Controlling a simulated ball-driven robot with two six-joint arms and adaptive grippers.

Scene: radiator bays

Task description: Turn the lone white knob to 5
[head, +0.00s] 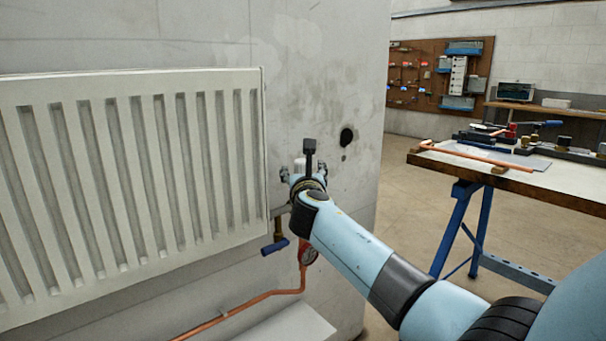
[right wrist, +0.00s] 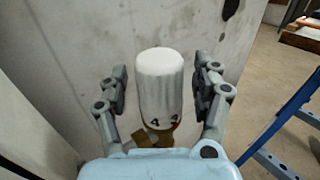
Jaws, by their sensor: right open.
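The white knob (right wrist: 160,80) stands upright in the right wrist view, on a brass fitting (right wrist: 143,138). Near its base I read a dark 4, with a partly cut-off mark to its right and a small red mark below. My right gripper (right wrist: 161,88) is open, one finger on each side of the knob with gaps between. In the head view the right gripper (head: 299,173) is at the radiator's right edge, and only the top of the knob (head: 299,163) shows. My left gripper is not in view.
A white radiator (head: 130,180) fills the left. A workbench (head: 560,185) with blue legs and tools stands right, with open floor between.

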